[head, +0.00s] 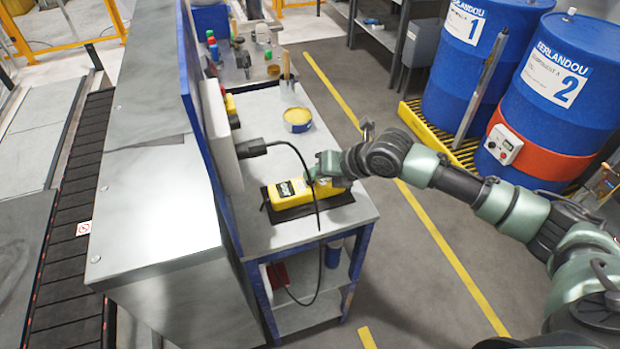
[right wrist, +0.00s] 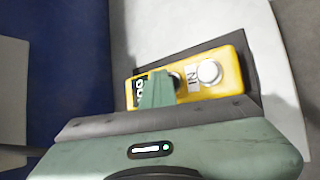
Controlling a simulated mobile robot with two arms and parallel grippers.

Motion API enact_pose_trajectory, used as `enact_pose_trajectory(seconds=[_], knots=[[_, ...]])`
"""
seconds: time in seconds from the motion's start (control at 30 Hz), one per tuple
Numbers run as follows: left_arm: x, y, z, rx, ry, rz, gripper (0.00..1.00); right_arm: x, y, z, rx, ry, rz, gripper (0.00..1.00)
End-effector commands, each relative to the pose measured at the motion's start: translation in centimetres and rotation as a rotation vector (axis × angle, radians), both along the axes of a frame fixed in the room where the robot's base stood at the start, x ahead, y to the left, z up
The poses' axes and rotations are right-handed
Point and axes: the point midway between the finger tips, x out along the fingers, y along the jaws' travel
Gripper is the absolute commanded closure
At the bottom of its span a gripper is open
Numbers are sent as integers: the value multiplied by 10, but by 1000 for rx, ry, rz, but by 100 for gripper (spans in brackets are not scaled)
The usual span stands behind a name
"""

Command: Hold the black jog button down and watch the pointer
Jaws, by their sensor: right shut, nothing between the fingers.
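A yellow control box (head: 287,193) lies on a dark mat (head: 333,215) on the grey bench top. In the right wrist view the yellow box (right wrist: 228,62) shows a black label (right wrist: 139,92) and a pale round button (right wrist: 209,72). My right gripper (head: 322,170) is over the box, shut and empty. In the wrist view its green fingers (right wrist: 157,88) point down at the box between the label and the pale button. A dark round edge shows beside the fingertips, mostly hidden; whether they touch or press a black button, I cannot tell. I cannot make out a pointer. My left gripper is out of view.
A black cable hangs from a plug (head: 251,149) on the upright panel and passes in front of the box. A yellow-topped tin (head: 297,120) stands farther back on the bench. Blue drums (head: 470,75) stand at the right; a yellow line marks the floor between.

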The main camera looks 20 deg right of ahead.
Motion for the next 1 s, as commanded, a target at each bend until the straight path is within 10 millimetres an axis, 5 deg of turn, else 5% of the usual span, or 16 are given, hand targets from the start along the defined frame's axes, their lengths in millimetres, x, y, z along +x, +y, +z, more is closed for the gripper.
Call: enact_pose_trajectory(seconds=[0.77, 1.0], knots=[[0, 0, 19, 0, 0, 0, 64, 0, 0, 20, 0, 0, 0, 100], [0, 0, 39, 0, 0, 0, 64, 0, -1, 43, -1, 0, -1, 100]])
